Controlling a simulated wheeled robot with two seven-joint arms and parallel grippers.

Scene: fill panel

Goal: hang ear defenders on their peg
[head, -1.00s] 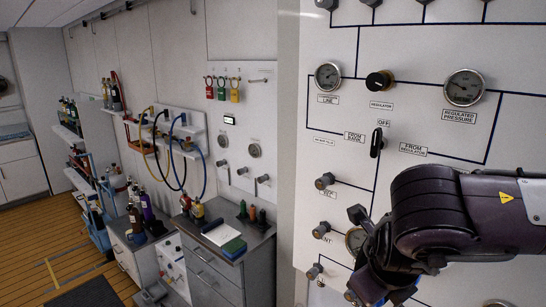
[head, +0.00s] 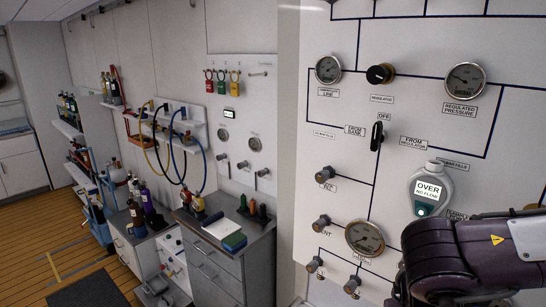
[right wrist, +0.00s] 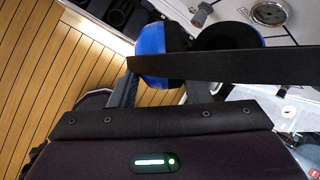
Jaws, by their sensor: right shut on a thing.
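The ear defenders show in the right wrist view, with a blue cup (right wrist: 152,50), a dark cup (right wrist: 228,38) beside it, and a black headband (right wrist: 240,68) crossing in front. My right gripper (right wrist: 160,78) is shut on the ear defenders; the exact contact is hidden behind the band. In the head view only my right arm shows at the bottom right, and its gripper and the ear defenders are out of sight. I cannot pick out the peg for the ear defenders with certainty. My left gripper is not in view.
A white gauge panel (head: 340,205) with projecting knobs and valves stands close in front of the arm. A grey handheld meter (head: 430,190) reading "OVER" is on it. Further left are a drawer cabinet (head: 218,262), padlocks (head: 222,82) and hoses.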

